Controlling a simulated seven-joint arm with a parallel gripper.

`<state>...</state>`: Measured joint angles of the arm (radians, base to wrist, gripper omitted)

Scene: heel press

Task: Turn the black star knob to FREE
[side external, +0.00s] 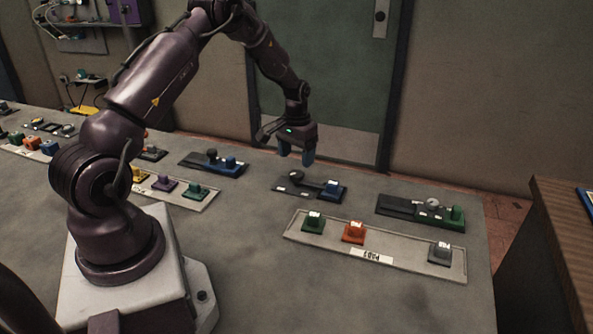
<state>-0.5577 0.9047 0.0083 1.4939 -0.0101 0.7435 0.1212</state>
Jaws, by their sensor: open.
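A similar dark knob (211,154) sits on another panel farther left, beside a blue block. I cannot tell which knob is the star knob. The small white labels are too small to read, so the knob's setting is unclear.
A light tray (370,258) with green, orange and grey blocks lies in front. A dark panel with a grey dial (432,202) and a green block (456,214) is at right. More coloured blocks stand at left. The table (255,240) is bare between them.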

